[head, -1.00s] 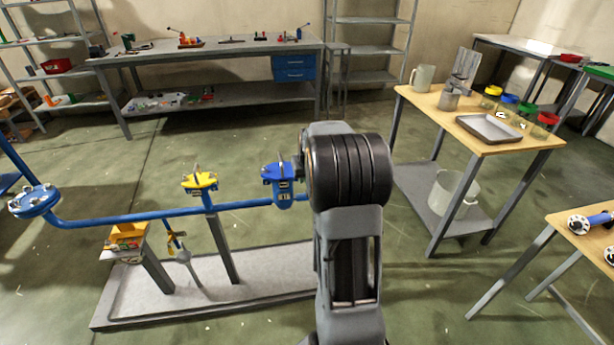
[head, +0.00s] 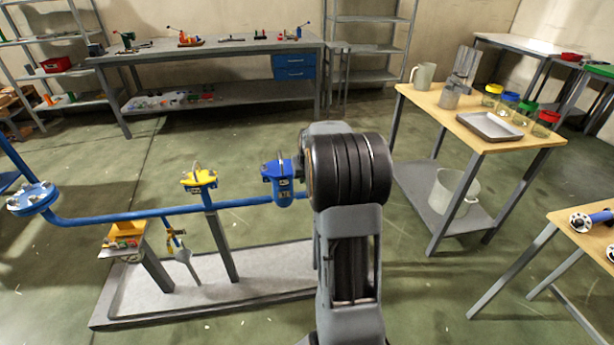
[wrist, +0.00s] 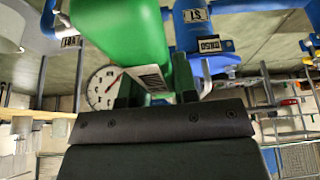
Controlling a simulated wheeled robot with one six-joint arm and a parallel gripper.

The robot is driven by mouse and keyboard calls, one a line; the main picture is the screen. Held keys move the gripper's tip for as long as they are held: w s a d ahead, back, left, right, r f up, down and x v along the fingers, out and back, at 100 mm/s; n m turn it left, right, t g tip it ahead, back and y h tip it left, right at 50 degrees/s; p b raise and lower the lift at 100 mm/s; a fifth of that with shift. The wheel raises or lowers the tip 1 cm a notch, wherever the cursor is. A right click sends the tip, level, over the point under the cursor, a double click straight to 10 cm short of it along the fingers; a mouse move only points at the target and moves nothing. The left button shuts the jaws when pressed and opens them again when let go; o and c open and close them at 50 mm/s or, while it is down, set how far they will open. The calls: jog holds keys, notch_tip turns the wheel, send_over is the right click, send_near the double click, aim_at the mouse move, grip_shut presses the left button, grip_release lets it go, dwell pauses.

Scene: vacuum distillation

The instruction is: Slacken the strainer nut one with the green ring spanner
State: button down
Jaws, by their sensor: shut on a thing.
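In the wrist view my gripper (wrist: 157,95) is shut on the green ring spanner (wrist: 125,25), whose thick green body runs up and away from the jaws. The spanner's ring end and the strainer nut one cannot be made out. A blue pipe body with a white label that seems to read "ST" (wrist: 197,28) is close behind and to the right of the spanner. In the head view a blue labelled body (head: 283,188) sits on the blue pipe, just left of my arm. My arm hides the gripper and spanner there.
The blue pipe (head: 130,219) runs left past a yellow-topped fitting (head: 199,179) to a flange (head: 32,198). A round dial gauge (wrist: 102,88) shows behind the spanner. A wooden-topped table (head: 425,101) stands right, with a tray (head: 490,127) and jars. Open floor lies between.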

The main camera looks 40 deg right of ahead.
jog(key=shift+f+b, duration=0.75)
jog(key=shift+f, duration=0.35)
dwell(0.4)
jog(key=d+n, duration=0.1)
jog(key=d+n+b, duration=0.1)
jog(key=shift+s+d+y, duration=0.3)
jog(key=shift+s+y, duration=0.1)
jog(key=shift+s+d+n+y+b, duration=0.15)
jog(key=shift+d+n+y+b, duration=0.3)
jog(key=shift+d+n, duration=0.75)
jog(key=shift+d, duration=0.1)
